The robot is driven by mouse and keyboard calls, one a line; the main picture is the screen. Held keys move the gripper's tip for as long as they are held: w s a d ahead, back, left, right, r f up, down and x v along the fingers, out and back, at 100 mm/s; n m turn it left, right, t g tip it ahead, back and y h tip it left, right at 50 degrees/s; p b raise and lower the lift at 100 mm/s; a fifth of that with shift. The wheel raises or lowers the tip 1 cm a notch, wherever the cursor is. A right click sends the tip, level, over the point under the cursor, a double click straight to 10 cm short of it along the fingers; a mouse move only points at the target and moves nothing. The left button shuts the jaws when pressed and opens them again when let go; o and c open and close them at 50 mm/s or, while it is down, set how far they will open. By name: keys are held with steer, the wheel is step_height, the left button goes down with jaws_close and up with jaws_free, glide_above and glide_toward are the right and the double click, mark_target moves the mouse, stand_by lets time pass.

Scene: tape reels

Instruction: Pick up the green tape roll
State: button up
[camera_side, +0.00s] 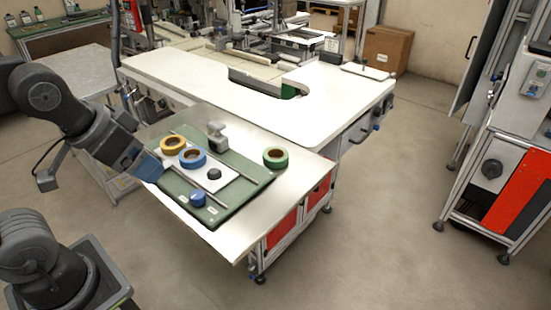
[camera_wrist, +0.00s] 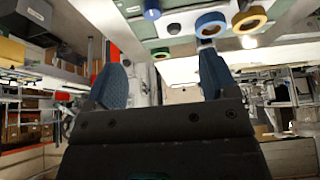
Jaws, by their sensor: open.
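A yellow roll (camera_side: 164,147) and a blue roll (camera_side: 182,161) sit near my gripper on a white board. A dark knob (camera_side: 214,174), a blue knob (camera_side: 198,199), metal rails and a grey block (camera_side: 216,138) also stand on the mat (camera_side: 247,184). Bare table lies right of it.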

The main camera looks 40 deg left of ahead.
steer(key=shift+o, duration=0.3)
steer(key=w+r+m+g, duration=0.2)
steer(key=w+r, duration=0.2)
steer(key=w, duration=0.4)
steer(key=m+g, duration=0.4)
glide_above(274, 152)
steer(key=s+d, duration=0.1)
steer(key=s, duration=0.1)
step_height(274, 152, down, 5)
steer(key=f, duration=1.4)
steer(key=shift+w+d, duration=0.15)
steer(key=shift+w, duration=0.15)
steer(key=shift+c, duration=0.2)
steer(key=c, duration=0.6)
steer(key=shift+r, duration=0.15)
steer(key=shift+c, duration=0.3)
